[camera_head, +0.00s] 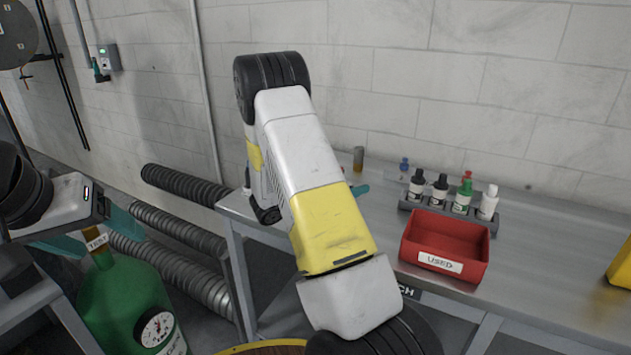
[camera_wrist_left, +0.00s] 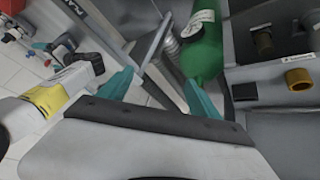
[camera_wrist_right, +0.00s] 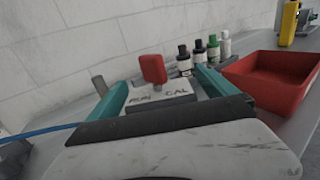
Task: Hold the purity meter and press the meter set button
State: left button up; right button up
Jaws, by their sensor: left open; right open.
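A yellow object (camera_head: 621,264), cut off at the right edge of the head view, also stands at the far back in the right wrist view (camera_wrist_right: 289,22). I cannot tell if it is the purity meter; no set button can be made out. In the head view my arm hides most of this. My left gripper (camera_head: 92,232) is open and empty above the green cylinder (camera_head: 128,290).
A red bin labelled USED (camera_head: 445,246) and a rack of several small bottles (camera_head: 450,212) stand on the metal bench (camera_head: 520,265). Corrugated hoses (camera_head: 180,227) run along the wall. The left wrist view shows a panel with a yellow ring (camera_wrist_left: 298,78).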

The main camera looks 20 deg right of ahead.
jog(key=shift+d, duration=0.25)
jog(key=c, duration=1.7)
pick_arm(q)
jog(key=shift+c, duration=0.8)
pick_arm(e)
jog(key=shift+c, duration=0.9)
pick_arm(q)
grip_shut()
